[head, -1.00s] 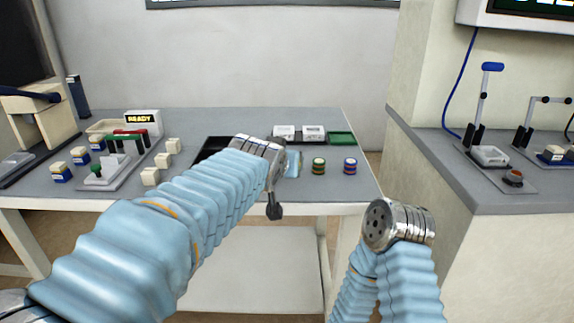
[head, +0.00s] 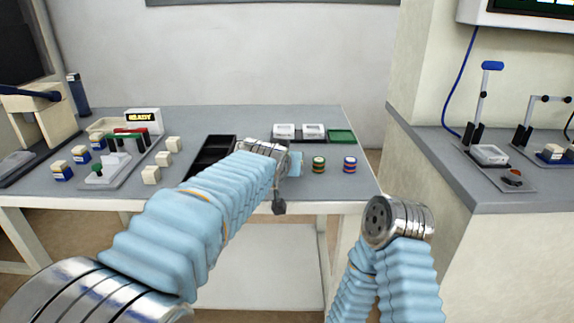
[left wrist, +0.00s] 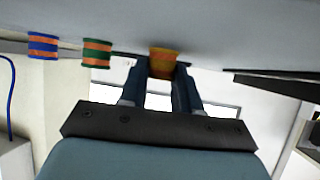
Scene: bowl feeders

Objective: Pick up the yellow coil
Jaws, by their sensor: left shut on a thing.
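The yellow coil (left wrist: 164,62), with an orange band, sits between the two fingers of my left gripper (left wrist: 160,77) in the left wrist view. The fingers are shut on it, and it is close to the grey table top; I cannot tell whether it touches. In the head view my left gripper (head: 294,164) is over the right part of the table, and the yellow coil is hidden behind it. My right gripper is not in view; only part of my right arm shows.
A green-and-orange coil (head: 319,165) and a blue-and-orange coil (head: 350,165) stand to the right of my left gripper. A black tray (head: 228,143) lies left of it. White boxes (head: 314,131) and a green tray (head: 341,136) are behind. The table's front edge is close.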

